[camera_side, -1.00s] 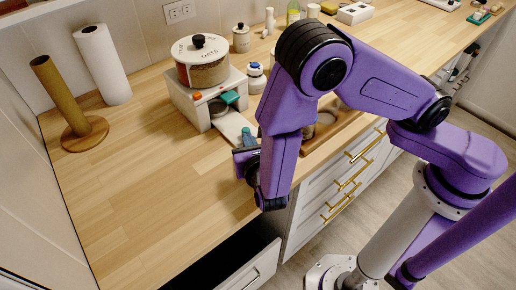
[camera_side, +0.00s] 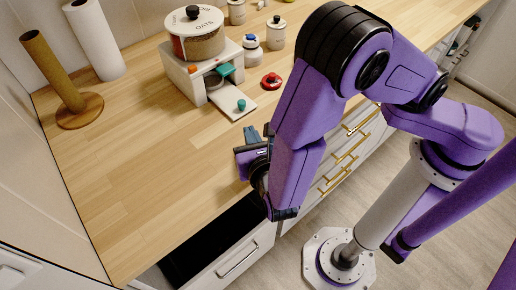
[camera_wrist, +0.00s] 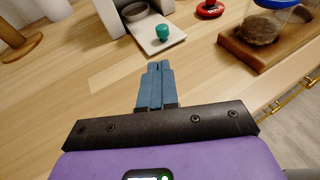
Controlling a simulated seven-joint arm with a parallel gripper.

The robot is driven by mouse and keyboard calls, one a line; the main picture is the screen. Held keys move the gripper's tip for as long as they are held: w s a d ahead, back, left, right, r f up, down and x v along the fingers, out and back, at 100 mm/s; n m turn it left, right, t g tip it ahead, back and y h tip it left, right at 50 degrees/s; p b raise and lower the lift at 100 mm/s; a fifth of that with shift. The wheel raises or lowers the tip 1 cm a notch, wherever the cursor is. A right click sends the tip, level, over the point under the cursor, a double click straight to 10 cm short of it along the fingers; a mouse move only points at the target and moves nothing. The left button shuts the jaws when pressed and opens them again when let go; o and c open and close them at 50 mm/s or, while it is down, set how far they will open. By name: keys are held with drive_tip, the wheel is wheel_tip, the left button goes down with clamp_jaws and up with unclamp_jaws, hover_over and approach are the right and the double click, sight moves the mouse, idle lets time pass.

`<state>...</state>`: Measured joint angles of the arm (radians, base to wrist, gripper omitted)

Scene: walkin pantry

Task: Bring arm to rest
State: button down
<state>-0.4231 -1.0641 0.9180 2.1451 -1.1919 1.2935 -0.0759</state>
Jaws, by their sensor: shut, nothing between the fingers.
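My gripper (camera_side: 259,133) is over the front edge of the wooden counter (camera_side: 150,170), with my purple arm folded beside it. In the wrist view its two blue fingers (camera_wrist: 156,66) are together with nothing between them. They point across the counter toward a white box-shaped stand and touch no object that I can see. In the side view my wrist partly hides the gripper.
A white stand (camera_side: 193,79) holds a canister labelled OATS (camera_side: 197,40); its tray carries a teal-knobbed piece (camera_side: 241,104). A red ringed item (camera_side: 271,80) lies nearby. A paper roll (camera_side: 94,40) and a wooden holder (camera_side: 78,108) stand left. An open drawer (camera_side: 235,258) juts below. The front-left counter is clear.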

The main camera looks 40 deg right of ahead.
drive_tip(key=v, duration=0.5)
drive_tip(key=shift+s+a+r, duration=0.1)
drive_tip(key=shift+s+a, duration=0.05)
drive_tip(key=shift+s, duration=0.1)
drive_tip(key=d+r+m+g, duration=0.1)
drive_tip(key=d, duration=0.1)
drive_tip(key=d+r+m+g+h, duration=0.1)
drive_tip(key=d+m, duration=0.1)
drive_tip(key=w+d+r+m+g, duration=0.1)
drive_tip(key=d, duration=0.2)
drive_tip(key=shift+m+g, duration=0.3)
drive_tip(key=shift+g, duration=0.1)
drive_tip(key=s+d+r+m+g+y, duration=0.3)
drive_tip(key=s+d+m+g, duration=0.1)
drive_tip(key=d+m, duration=0.3)
drive_tip(key=s+d+r+m+g+y, duration=0.4)
drive_tip(key=s+d+m+g, duration=0.1)
drive_tip(key=d, duration=0.4)
drive_tip(key=s+m, duration=0.1)
drive_tip(key=s, duration=0.1)
drive_tip(key=shift+s+d+r+m+y, duration=0.25)
drive_tip(key=shift+s+d+m+y, duration=0.05)
drive_tip(key=shift+d+m, duration=0.1)
